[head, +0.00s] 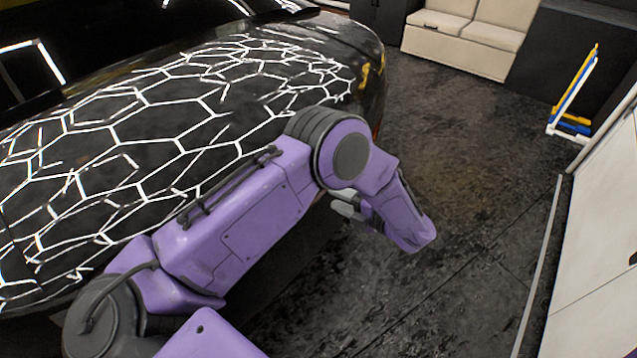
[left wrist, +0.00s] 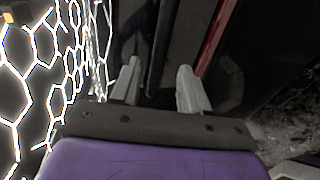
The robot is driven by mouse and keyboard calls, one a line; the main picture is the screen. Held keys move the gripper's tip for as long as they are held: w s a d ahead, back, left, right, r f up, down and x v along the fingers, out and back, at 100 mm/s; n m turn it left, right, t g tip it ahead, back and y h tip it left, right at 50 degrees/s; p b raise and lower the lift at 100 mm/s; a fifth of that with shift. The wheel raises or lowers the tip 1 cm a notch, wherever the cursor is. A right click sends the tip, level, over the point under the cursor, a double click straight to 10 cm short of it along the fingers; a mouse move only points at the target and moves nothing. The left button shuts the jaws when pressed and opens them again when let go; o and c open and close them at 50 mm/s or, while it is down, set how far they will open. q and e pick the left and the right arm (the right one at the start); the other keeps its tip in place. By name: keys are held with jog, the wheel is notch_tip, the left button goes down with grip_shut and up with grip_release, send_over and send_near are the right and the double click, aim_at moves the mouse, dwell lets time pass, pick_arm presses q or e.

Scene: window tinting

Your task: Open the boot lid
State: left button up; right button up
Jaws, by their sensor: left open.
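A glossy black car (head: 150,120) fills the left of the head view, its curved body covered in reflections of white hexagonal lights. I cannot make out the edges of the boot lid or a handle. My purple left arm reaches along the car's near side. My left gripper (head: 346,207) points back toward the car's lower edge and is partly hidden by my own wrist. In the left wrist view, its two grey fingers (left wrist: 160,85) are apart with nothing between them. Beyond them are dark panels and a red strip (left wrist: 216,38). My right gripper is not in view.
A beige sofa (head: 467,34) stands at the back. A blue, white and yellow folding stand (head: 573,97) is at the right, near white cabinets (head: 598,240). The dark floor (head: 470,150) between car and cabinets is clear.

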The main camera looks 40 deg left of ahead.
pick_arm(q)
jog(key=p+x, duration=0.1)
jog(key=x, duration=0.5)
jog(key=shift+a+p, duration=0.35)
jog(key=shift+p, duration=0.05)
jog(key=shift+w+a+f, duration=0.1)
jog(key=shift+a+f, duration=0.05)
jog(key=shift+a, duration=0.2)
